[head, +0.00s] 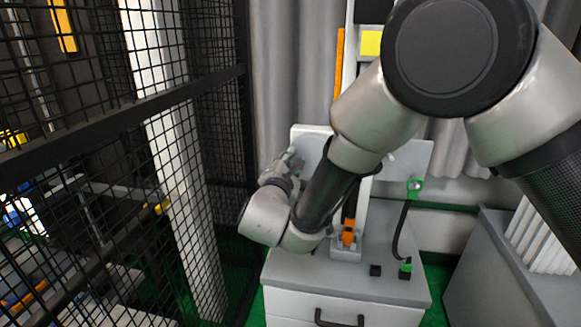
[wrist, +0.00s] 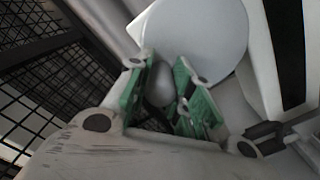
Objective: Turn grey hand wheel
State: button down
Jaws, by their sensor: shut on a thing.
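The grey hand wheel shows in the wrist view as a large pale disc (wrist: 200,38), with a rounded grey knob (wrist: 159,84) in front of its lower left edge. My gripper (wrist: 162,80) has its green-padded fingers on either side of this knob and is shut on it. In the head view my wrist is bent down in front of a grey upright panel (head: 410,158) above a cabinet.
A grey cabinet (head: 345,285) with a drawer handle stands below, bearing an orange part (head: 348,236) and a black cable with green ends (head: 398,235). A black mesh fence (head: 215,150) runs close on the left. Another grey cabinet (head: 490,275) is at the right.

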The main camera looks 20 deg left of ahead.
aim_at(312, 141)
jog(key=r+m, duration=0.1)
jog(key=m, duration=0.1)
jog(key=r+m, duration=0.1)
jog(key=m, duration=0.1)
jog(key=shift+d+r+m, duration=0.2)
jog(key=shift+m, duration=0.1)
jog(key=m, duration=0.1)
jog(key=d+r+m, duration=0.1)
jog(key=m, duration=0.2)
jog(key=shift+w+d+r+m, duration=0.15)
jog(key=shift+w+r+m, duration=0.05)
jog(key=shift+r+m, duration=0.1)
jog(key=m, duration=0.1)
jog(key=d+m, duration=0.1)
jog(key=m, duration=0.1)
jog(key=shift+w+d+r, duration=0.15)
jog(key=shift+w+r, duration=0.05)
jog(key=shift+r, duration=0.15)
jog(key=shift+w+d+m, duration=0.15)
jog(key=shift+d+m, duration=0.3)
jog(key=shift+m, duration=0.75)
jog(key=shift+w+d+m, duration=0.1)
jog(key=shift+d+m, duration=0.35)
jog(key=shift+m, duration=0.75)
jog(key=shift+d, duration=0.1)
jog(key=c, duration=1.2)
grip_release()
jog(key=shift+c, duration=0.2)
jog(key=shift+s+f, duration=0.1)
jog(key=shift+s, duration=0.05)
